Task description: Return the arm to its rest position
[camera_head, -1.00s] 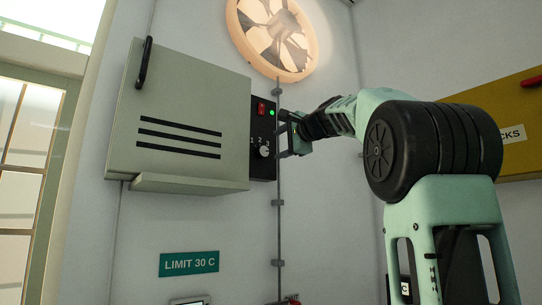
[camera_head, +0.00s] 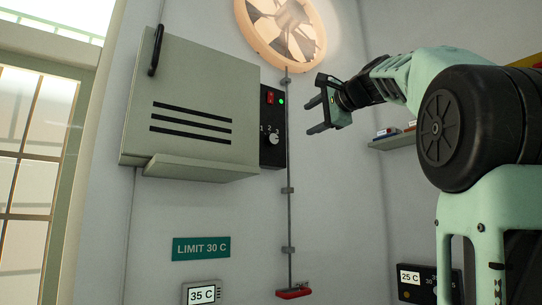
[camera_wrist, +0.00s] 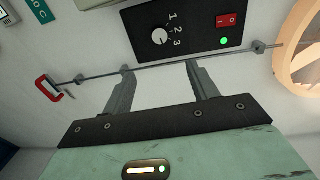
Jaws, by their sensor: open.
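My gripper (camera_head: 318,116) is open and empty, in front of the wall to the right of the black control panel (camera_head: 271,146). Its two fingers are apart from the panel and from the thin vertical rod. In the wrist view my gripper (camera_wrist: 158,78) shows both fingers spread with nothing between them, and the panel (camera_wrist: 196,38) lies beyond them. The panel carries a red switch (camera_head: 270,98), a lit green light (camera_head: 281,101) and a knob (camera_head: 273,139) marked 1, 2, 3. The arm is raised and reaches in from the right.
A grey louvred box (camera_head: 190,105) juts from the wall at the left, with a round fan (camera_head: 285,30) above. A small shelf (camera_head: 392,141) stands behind the arm. A display (camera_head: 202,294) reads 35 C.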

